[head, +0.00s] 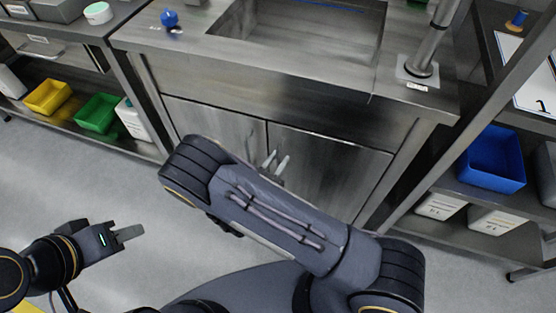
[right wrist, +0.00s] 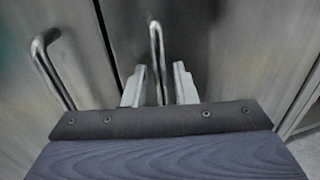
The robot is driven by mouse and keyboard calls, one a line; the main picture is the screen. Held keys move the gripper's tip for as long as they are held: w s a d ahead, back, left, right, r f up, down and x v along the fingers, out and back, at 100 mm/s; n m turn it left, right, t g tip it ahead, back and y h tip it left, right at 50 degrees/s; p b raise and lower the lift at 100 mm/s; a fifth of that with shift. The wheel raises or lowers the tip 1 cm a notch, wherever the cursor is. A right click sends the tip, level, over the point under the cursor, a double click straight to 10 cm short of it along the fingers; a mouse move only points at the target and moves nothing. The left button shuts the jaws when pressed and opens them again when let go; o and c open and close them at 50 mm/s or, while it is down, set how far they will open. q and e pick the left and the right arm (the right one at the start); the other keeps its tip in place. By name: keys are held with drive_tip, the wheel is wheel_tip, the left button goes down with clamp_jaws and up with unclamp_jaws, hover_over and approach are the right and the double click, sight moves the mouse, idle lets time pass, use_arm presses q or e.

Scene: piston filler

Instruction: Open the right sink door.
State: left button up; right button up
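The right sink door (head: 335,165) is the right one of two grey metal doors under the sink and looks shut. Its upright bar handle (right wrist: 156,50) shows in the right wrist view, just right of the seam between the doors. My right gripper (head: 275,162) is at the doors, with my arm hiding part of them in the head view. In the right wrist view its two pale fingers (right wrist: 159,88) are apart, one on each side of the handle, with gaps visible. My left gripper (head: 130,234) is low at the left, away from the sink; its finger gap is unclear.
The left sink door (head: 215,125) has its own bar handle (right wrist: 45,60), close left of my right gripper. A shelf with a blue bin (head: 492,160) stands to the right. A bench with yellow (head: 48,97) and green (head: 98,112) bins stands left. Floor in front is open.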

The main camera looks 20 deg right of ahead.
drive_tip(key=shift+w+d, duration=0.15)
drive_tip(key=shift+c, duration=0.3)
clamp_jaws()
